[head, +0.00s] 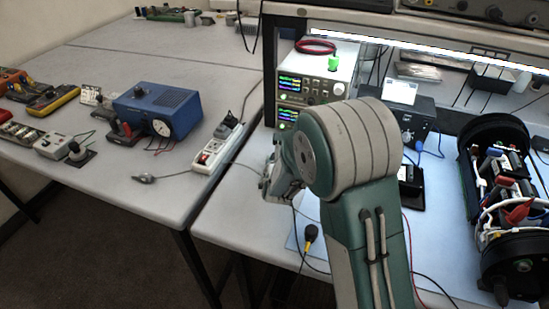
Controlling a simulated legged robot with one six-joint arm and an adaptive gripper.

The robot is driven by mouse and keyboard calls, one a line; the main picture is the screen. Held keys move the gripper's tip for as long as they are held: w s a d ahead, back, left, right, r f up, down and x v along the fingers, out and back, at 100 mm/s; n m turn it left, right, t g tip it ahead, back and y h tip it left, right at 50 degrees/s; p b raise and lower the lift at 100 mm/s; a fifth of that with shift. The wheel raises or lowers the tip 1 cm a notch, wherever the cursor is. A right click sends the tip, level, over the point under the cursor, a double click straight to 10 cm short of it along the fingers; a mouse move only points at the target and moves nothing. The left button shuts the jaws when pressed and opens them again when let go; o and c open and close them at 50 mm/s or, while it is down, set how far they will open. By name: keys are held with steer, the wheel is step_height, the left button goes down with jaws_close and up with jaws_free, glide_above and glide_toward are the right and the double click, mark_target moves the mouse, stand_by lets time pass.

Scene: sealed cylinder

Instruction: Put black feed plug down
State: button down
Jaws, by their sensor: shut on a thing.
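My gripper (271,186) is at the left end of my arm, above the front left part of the bench, partly hidden by my wrist. It is shut. A thin black lead (294,218) hangs from beside the gripper down to the bench. The opened black cylinder (497,142), with wires and a red clip inside, stands at the right.
Stacked instruments (304,86) with lit displays stand behind the gripper. A dark meter box (407,122) is behind my arm. On the left table are a white power strip (214,149), a blue box with a dial (159,113) and a yellow multimeter (53,99). A gap separates the tables.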

steer(key=shift+f, duration=0.25)
steer(key=shift+c, duration=2.4)
jaws_free()
